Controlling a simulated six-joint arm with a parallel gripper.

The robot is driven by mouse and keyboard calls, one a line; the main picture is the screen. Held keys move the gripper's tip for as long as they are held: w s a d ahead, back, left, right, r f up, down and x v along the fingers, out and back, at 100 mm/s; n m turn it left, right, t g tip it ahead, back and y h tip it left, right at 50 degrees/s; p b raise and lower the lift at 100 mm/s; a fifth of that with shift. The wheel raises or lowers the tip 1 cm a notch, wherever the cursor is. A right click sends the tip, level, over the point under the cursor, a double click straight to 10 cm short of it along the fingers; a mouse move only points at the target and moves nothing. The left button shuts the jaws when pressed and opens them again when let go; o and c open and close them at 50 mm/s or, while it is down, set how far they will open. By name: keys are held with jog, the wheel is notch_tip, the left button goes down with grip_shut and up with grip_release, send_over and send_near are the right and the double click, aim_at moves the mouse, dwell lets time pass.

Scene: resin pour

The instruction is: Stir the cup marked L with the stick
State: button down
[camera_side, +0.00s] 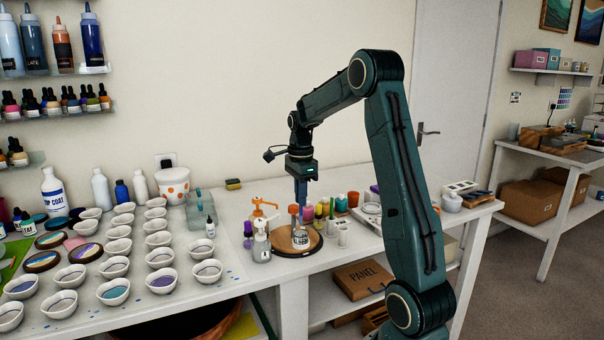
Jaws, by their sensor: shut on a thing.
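My gripper (300,203) points straight down above a round dark-rimmed board (317,246) on the white table. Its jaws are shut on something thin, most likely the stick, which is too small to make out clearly. A small white cup (300,241) with dark marking stands on the board right below the jaws. I cannot read whether the marking is an L. I cannot tell whether the stick's lower end is inside the cup.
Pump bottles (261,245) stand close at the board's left. Small colored bottles and cups (341,204) crowd behind and to the right. Rows of white bowls (162,280) fill the table's left. A spotted tub (173,186) stands at the back. Some clear tabletop lies front of the board.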

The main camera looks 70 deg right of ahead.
jog(key=shift+r, duration=2.5)
